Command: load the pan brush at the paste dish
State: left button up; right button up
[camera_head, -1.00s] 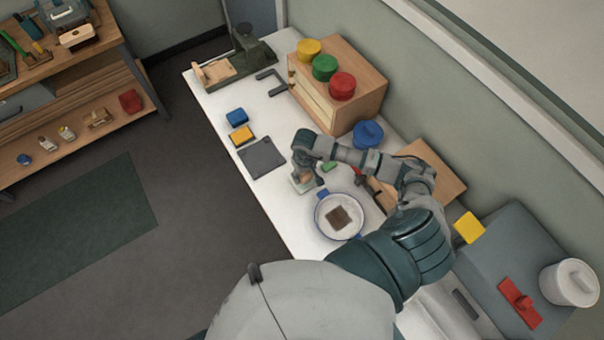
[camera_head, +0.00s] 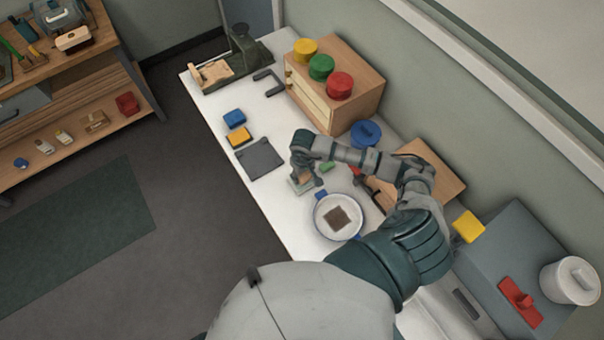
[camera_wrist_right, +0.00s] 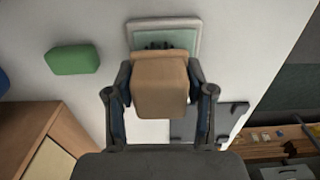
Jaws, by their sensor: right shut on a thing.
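My right gripper (camera_head: 305,178) points down over the worktop, and its fingers are closed on a tan block, the pan brush (camera_wrist_right: 160,88). Dark bristles show at the block's far edge in the right wrist view. They overlap the pale green paste in a shallow, white-rimmed dish (camera_wrist_right: 190,38). I cannot tell whether the bristles touch the paste. The dish (camera_head: 300,187) is partly hidden by the gripper in the head view. A white pan (camera_head: 324,222) with blue handles and a brown patch inside stands just nearer. My left gripper is out of view.
A green block (camera_wrist_right: 73,59) lies beside the dish. A grey plate (camera_head: 260,159), orange block (camera_head: 239,136) and blue block (camera_head: 235,118) lie farther back. A wooden cabinet (camera_head: 352,79) and blue lidded pot (camera_head: 365,133) stand along the wall side.

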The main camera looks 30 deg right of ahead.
jog(key=shift+d+f, duration=0.1)
jog(key=shift+f, duration=0.05)
jog(key=shift+f+b, duration=0.15)
jog(key=shift+b, duration=0.2)
dwell(0.8)
notch_tip(320, 180, up, 2)
jog(key=shift+r+p, duration=0.1)
jog(key=shift+p, duration=0.5)
jog(key=shift+r+p, duration=1.1)
jog(key=shift+r, duration=1.35)
